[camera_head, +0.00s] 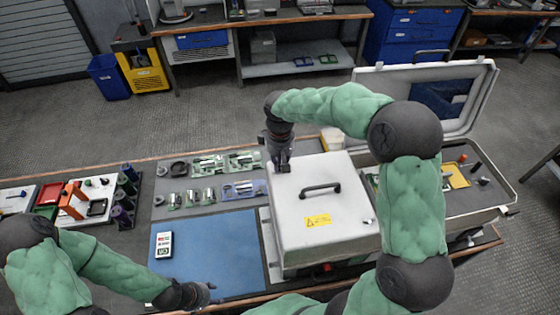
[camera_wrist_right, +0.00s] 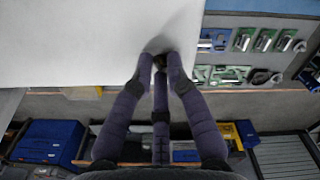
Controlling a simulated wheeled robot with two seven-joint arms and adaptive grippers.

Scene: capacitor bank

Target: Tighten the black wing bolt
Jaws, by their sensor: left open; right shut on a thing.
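A white box (camera_head: 308,225) with a black handle (camera_head: 321,188) and a yellow warning label stands on the bench. My right gripper (camera_head: 284,166) points down at the lid's far left corner. In the right wrist view my right gripper (camera_wrist_right: 160,62) has its fingers closed together at the edge of the white lid (camera_wrist_right: 75,45). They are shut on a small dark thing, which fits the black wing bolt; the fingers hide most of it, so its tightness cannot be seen. My left gripper (camera_head: 197,294) is open and empty, low over the front edge of the blue mat (camera_head: 215,240).
An open case (camera_head: 472,180) with a raised lid stands right of the box, behind my right arm. A small white meter (camera_head: 164,245) lies on the blue mat, which is otherwise mostly clear. Coloured parts sit far left.

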